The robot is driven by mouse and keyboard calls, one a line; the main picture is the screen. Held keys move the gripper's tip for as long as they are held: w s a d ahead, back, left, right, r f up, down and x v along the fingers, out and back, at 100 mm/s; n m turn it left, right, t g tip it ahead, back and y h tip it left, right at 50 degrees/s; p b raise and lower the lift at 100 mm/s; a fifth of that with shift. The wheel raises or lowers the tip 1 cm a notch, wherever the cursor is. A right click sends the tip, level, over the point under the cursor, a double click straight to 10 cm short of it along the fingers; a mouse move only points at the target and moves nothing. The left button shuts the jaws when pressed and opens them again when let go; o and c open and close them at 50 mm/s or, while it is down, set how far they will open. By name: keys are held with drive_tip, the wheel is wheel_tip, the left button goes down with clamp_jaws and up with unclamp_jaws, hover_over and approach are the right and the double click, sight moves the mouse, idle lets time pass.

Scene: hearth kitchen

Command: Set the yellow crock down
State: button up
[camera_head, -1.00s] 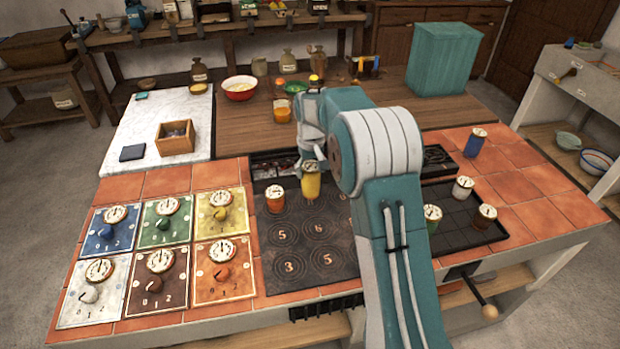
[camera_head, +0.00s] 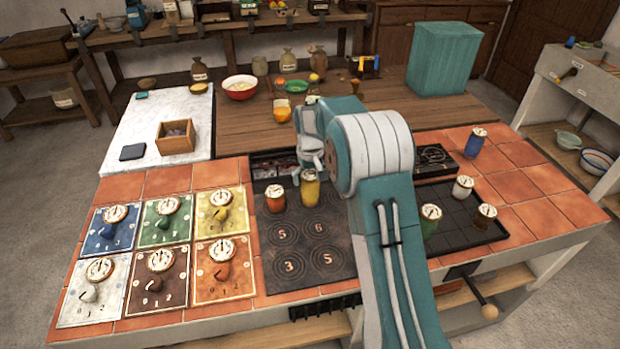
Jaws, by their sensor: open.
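The yellow crock (camera_head: 310,190) stands upright on the dark hob plate (camera_head: 290,263), toward its back edge, with a pale dial-like lid on top. An orange-red crock (camera_head: 275,199) stands just left of it on the same plate. My gripper (camera_head: 318,160) is open, just above and slightly right of the yellow crock's lid. It appears clear of the crock, though my own arm hides part of the fingers and the right side of the plate.
A black tray (camera_head: 462,228) on the right holds a green crock (camera_head: 430,220), a white crock (camera_head: 463,188) and a brown crock (camera_head: 485,216). A blue crock (camera_head: 475,143) stands on the tiles behind. Coloured dial panels (camera_head: 168,217) lie left.

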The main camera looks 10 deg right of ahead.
wheel_tip(320, 180, up, 12)
drive_tip(key=s+r+t, duration=0.1)
drive_tip(key=s+r, duration=0.7)
drive_tip(key=s+r+m+t, duration=0.15)
drive_tip(key=s+r, duration=0.25)
drive_tip(key=s, duration=0.6)
drive_tip(key=s+f+t, duration=0.1)
drive_tip(key=s+f, duration=0.1)
drive_tip(key=s, duration=0.7)
drive_tip(key=s+f+t, duration=0.1)
drive_tip(key=s+t, duration=0.1)
drive_tip(key=s, duration=0.8)
drive_tip(key=shift+f, duration=0.4)
